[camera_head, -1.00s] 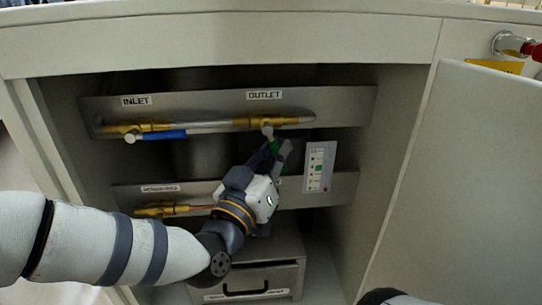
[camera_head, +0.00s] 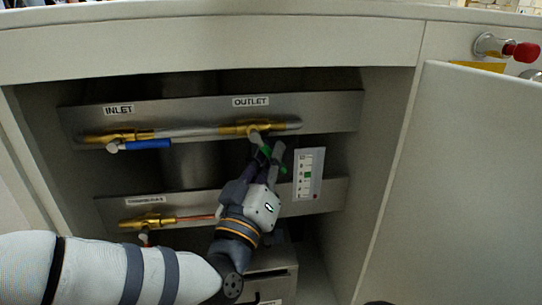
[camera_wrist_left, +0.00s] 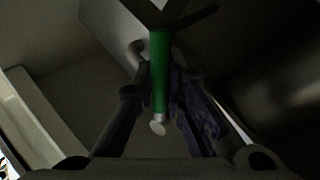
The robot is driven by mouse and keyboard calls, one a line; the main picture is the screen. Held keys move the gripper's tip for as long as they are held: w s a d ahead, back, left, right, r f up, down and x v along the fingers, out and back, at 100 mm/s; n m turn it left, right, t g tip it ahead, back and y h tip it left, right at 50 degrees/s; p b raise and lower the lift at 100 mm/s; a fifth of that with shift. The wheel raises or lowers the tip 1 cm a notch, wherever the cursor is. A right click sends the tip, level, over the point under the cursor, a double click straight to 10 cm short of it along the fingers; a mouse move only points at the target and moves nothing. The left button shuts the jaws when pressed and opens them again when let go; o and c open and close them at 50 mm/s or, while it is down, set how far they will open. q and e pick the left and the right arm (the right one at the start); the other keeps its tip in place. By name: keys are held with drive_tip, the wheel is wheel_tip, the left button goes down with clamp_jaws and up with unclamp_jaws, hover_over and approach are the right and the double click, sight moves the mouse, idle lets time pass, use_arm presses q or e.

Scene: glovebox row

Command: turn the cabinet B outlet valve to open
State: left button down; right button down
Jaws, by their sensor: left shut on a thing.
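The outlet valve is a brass fitting (camera_head: 245,128) on the upper pipe, under the OUTLET label (camera_head: 251,101). Its green handle (camera_head: 266,151) hangs down from the fitting, across the pipe, partly hidden by the fingers. My left gripper (camera_head: 268,158) reaches up from below and is shut on this handle. In the left wrist view the green handle (camera_wrist_left: 160,75) lies between the two fingers, with a pale round end showing. My right gripper is not in view.
The inlet valve's blue handle (camera_head: 147,144) lies along the upper pipe at left. A lower brass valve (camera_head: 146,220) and a small indicator panel (camera_head: 308,174) flank my left gripper. An open cabinet door (camera_head: 455,190) stands at right; a drawer unit (camera_head: 275,268) is below.

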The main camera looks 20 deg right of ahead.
use_arm(q)
drive_tip(key=c, duration=1.6)
unclamp_jaws()
drive_tip(key=shift+c, duration=0.2)
drive_tip(key=v, duration=1.2)
drive_tip(key=shift+s, duration=0.1)
drive_tip(key=shift+c, duration=0.4)
